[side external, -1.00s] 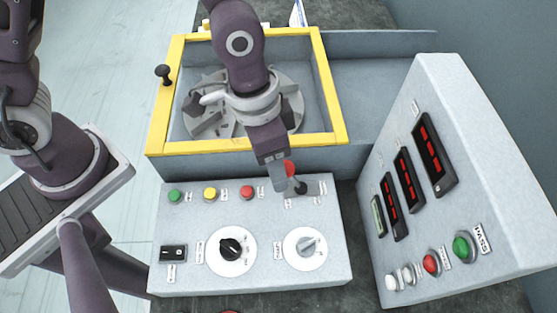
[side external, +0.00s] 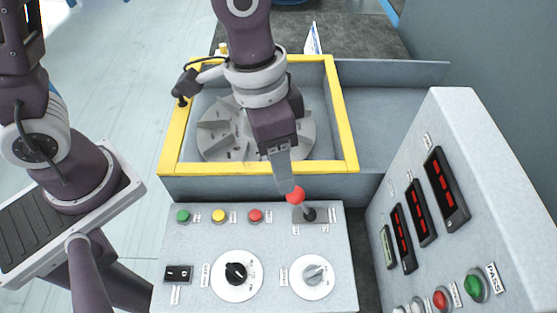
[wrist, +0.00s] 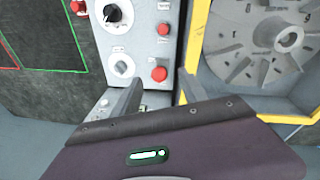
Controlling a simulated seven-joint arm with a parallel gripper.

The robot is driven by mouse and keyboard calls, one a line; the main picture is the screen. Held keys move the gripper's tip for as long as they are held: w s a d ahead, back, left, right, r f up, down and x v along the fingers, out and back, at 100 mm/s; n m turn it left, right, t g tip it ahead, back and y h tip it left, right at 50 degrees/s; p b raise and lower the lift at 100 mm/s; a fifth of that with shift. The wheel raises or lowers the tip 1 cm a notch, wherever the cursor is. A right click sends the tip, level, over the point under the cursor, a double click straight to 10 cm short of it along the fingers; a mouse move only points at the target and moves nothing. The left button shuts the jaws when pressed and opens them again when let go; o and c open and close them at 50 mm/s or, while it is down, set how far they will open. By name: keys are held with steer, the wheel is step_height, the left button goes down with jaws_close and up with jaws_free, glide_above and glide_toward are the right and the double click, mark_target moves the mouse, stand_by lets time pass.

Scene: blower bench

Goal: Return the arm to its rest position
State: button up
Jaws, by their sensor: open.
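My gripper (side external: 287,182) points down over the back right of the grey control panel (side external: 195,245) in the side external view. Its fingertips appear just above the red ball of a lever (side external: 296,194); I cannot tell whether they touch it. In the wrist view, the two fingers of my gripper (wrist: 155,102) stand apart with nothing held between them. The panel (wrist: 140,40) shows beyond the fingers there.
The yellow-framed housing (side external: 349,125) with a grey bladed wheel (side external: 215,140) stands behind the panel. The display console (side external: 440,270) rises at the right. The panel carries buttons, a rocker switch (side external: 178,273) and two dials.

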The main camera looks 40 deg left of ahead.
steer(key=a+r+n+t+y, duration=0.1)
steer(key=a+r+n+t, duration=0.15)
steer(key=a+r, duration=0.65)
steer(key=s+a+r+n+t+y, duration=0.1)
steer(key=s+a+r+n+t, duration=0.1)
steer(key=s+a, duration=0.6)
steer(key=shift+s+a+r+n+t, duration=0.35)
steer(key=shift+a+r+n, duration=0.3)
steer(key=shift+a+n, duration=0.3)
